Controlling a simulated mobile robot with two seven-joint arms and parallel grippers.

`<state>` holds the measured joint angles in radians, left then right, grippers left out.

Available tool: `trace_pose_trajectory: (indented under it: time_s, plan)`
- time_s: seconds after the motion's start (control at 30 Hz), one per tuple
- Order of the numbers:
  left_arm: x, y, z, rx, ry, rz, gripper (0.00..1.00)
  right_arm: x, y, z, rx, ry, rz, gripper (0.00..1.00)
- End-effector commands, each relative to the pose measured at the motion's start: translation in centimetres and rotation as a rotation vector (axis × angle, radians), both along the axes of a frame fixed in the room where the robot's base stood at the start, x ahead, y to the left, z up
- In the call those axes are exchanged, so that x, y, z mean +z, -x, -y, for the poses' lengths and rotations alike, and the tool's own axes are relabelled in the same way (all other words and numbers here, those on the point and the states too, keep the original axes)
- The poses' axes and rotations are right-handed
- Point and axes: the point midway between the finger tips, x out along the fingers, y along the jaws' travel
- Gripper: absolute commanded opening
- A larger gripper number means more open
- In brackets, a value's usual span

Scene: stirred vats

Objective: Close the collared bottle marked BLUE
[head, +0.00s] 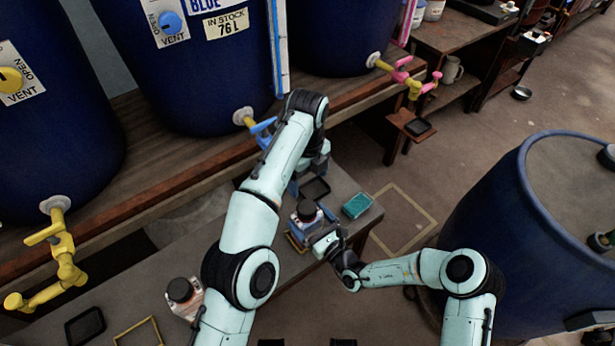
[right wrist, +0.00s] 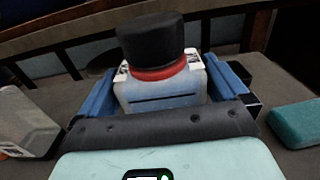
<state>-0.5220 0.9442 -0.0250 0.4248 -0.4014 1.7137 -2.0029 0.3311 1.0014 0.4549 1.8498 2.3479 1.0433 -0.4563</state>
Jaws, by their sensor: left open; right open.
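A squat bottle with a black cap stands on the low bench in the head view (head: 307,212). In the right wrist view the bottle (right wrist: 160,90) is pale blue-white, with a red collar under its black cap (right wrist: 150,42). No BLUE mark on it is readable. My right gripper (head: 318,226) is at the bottle; in the right wrist view its blue fingers (right wrist: 162,85) are open, one on each side of the body. I cannot tell whether they touch it. My left gripper (head: 314,168) is open, above the bench near the blue tap (head: 262,127), partly hidden by its arm.
A vat marked BLUE (head: 190,75) stands behind, between other vats with yellow (head: 65,255) and pink (head: 405,78) taps. A teal block (head: 357,205) lies right of the bottle. Another black-capped bottle (head: 183,293) stands at left. A large blue drum (head: 510,230) is at right.

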Motion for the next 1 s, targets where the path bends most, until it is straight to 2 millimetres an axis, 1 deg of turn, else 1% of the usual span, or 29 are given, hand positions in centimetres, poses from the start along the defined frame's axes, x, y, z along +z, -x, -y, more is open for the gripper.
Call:
trace_pose_trajectory:
  time_s: [0.03, 0.2, 0.3, 0.43, 0.6, 1.0]
  plan:
    - [0.9, 0.1, 0.0, 0.0, 0.0, 0.003, 0.87, 0.3, 1.0, 0.8, -0.002, 0.002, -0.003, 1.0]
    - [2.3, 0.3, 0.0, 0.0, 0.0, 0.007, 0.87, 0.3, 4.2, 3.1, -0.003, 0.0, -0.002, 1.0]
    - [2.9, 0.4, 0.0, 0.0, 0.0, 0.009, 0.87, 0.2, 5.8, 4.3, -0.003, 0.002, -0.001, 1.0]
    - [3.4, 0.4, 0.0, 0.0, 0.0, 0.011, 0.87, 0.2, 7.2, 5.4, -0.002, 0.001, 0.0, 1.0]
    - [3.6, 0.4, 0.0, 0.0, 0.0, 0.011, 0.87, 0.1, 8.1, 6.0, -0.001, 0.001, 0.001, 1.0]
    - [3.6, 0.4, 0.0, 0.0, 0.0, 0.011, 0.87, 0.0, 8.2, 6.0, -0.001, 0.001, 0.001, 1.0]
